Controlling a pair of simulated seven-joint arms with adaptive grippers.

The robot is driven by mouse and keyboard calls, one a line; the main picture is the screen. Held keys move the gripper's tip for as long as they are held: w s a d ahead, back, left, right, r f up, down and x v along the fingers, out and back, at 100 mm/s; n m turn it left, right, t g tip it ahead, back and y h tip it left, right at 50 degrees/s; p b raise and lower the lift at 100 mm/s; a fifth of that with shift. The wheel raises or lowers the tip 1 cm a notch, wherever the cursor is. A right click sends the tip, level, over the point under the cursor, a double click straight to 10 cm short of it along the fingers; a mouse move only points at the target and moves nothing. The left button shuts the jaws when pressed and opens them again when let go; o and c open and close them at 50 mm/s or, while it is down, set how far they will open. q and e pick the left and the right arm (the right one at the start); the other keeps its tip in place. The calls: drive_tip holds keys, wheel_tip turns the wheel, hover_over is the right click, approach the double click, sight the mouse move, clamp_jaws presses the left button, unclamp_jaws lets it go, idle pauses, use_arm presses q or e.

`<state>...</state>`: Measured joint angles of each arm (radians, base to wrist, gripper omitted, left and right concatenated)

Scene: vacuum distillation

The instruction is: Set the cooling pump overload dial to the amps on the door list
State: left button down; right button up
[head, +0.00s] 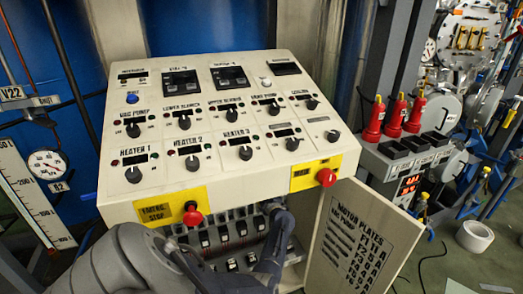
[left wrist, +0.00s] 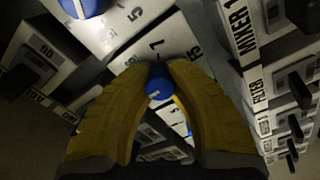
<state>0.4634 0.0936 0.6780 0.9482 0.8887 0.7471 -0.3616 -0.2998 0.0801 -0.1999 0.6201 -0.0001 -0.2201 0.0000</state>
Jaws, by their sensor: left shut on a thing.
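In the left wrist view, the yellow fingers of my left gripper (left wrist: 160,72) are shut on a small blue dial (left wrist: 158,88). A white plate with black numerals (left wrist: 158,48) surrounds the dial; the setting is not clear. In the head view, my left gripper (head: 275,212) reaches into the open cabinet below the desk, and the dial is hidden there. The open cabinet door (head: 325,262) carries the list headed "MOTOR PLATES" (head: 362,228). Its lines of amps are small and only partly legible. My right gripper is not in view.
A second blue dial (left wrist: 82,7) sits close by in the left wrist view. Labelled modules with black levers (left wrist: 282,82) stand to the right. Above the cabinet opening are a red stop button (head: 193,217), another red button (head: 326,177) and the knobbed desk panel (head: 215,165).

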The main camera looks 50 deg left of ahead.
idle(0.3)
use_arm(q)
drive_tip(key=c, duration=1.1)
unclamp_jaws()
drive_tip(key=shift+d, duration=0.1)
drive_tip(key=v, duration=1.1)
drive_tip(key=shift+s+d, duration=0.1)
drive_tip(key=shift+d, duration=0.3)
